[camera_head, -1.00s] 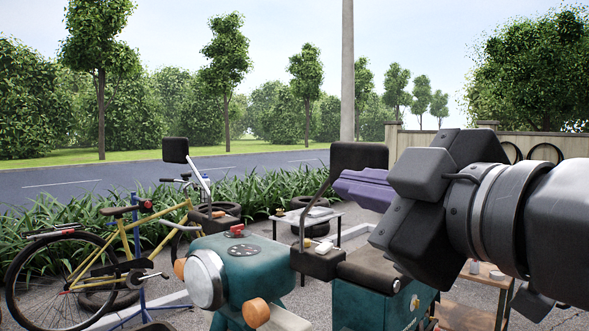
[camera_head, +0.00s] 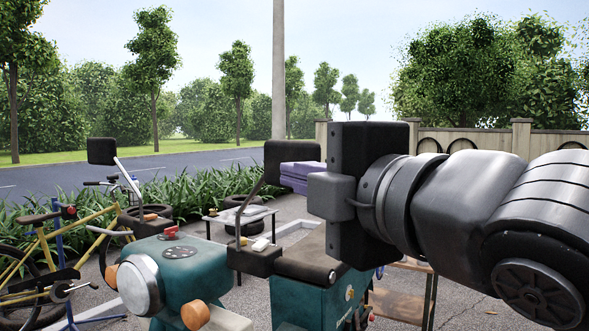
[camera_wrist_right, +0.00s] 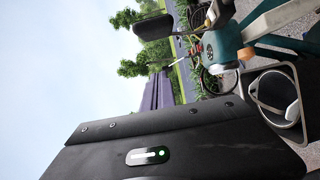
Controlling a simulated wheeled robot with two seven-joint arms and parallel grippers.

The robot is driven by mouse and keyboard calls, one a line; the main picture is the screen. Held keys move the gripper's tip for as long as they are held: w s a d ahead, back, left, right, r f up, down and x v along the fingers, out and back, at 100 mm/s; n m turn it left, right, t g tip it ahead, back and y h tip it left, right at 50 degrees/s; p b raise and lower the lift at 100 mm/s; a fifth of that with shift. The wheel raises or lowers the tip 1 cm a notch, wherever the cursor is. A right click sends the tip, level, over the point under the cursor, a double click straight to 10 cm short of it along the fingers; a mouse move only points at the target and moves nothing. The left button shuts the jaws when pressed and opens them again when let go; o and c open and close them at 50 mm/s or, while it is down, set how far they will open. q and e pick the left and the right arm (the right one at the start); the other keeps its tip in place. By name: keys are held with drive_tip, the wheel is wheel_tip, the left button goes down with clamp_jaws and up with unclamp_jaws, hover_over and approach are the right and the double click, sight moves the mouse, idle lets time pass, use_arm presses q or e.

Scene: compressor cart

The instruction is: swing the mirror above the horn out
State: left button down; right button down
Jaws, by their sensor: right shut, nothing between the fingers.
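Two dark mirrors show in the head view. The nearer mirror (camera_head: 290,150) stands on a thin dark stalk that rises from a black box (camera_head: 254,261) on the teal cart (camera_head: 187,264). The other mirror (camera_head: 101,151) is at the left on a pale stalk. I cannot tell which part is the horn. My right gripper (camera_head: 285,178) has purple fingers, shut and empty, overlapping the nearer mirror's lower part; contact cannot be told. In the right wrist view the fingers (camera_wrist_right: 152,95) are below a dark mirror (camera_wrist_right: 153,27). My left gripper is out of view.
The cart's round headlight (camera_head: 139,285) and an orange lamp (camera_head: 195,314) face front left. A yellow bicycle (camera_head: 45,240) stands at the left. A small table (camera_head: 240,215) and a tyre (camera_head: 243,202) are behind the cart. Open air surrounds the nearer mirror's top.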

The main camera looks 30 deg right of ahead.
drive_tip(key=w+d+p, duration=0.3)
drive_tip(key=w+p, duration=0.1)
drive_tip(key=w, duration=0.6)
drive_tip(key=shift+w+d, duration=0.25)
drive_tip(key=shift+w, duration=0.05)
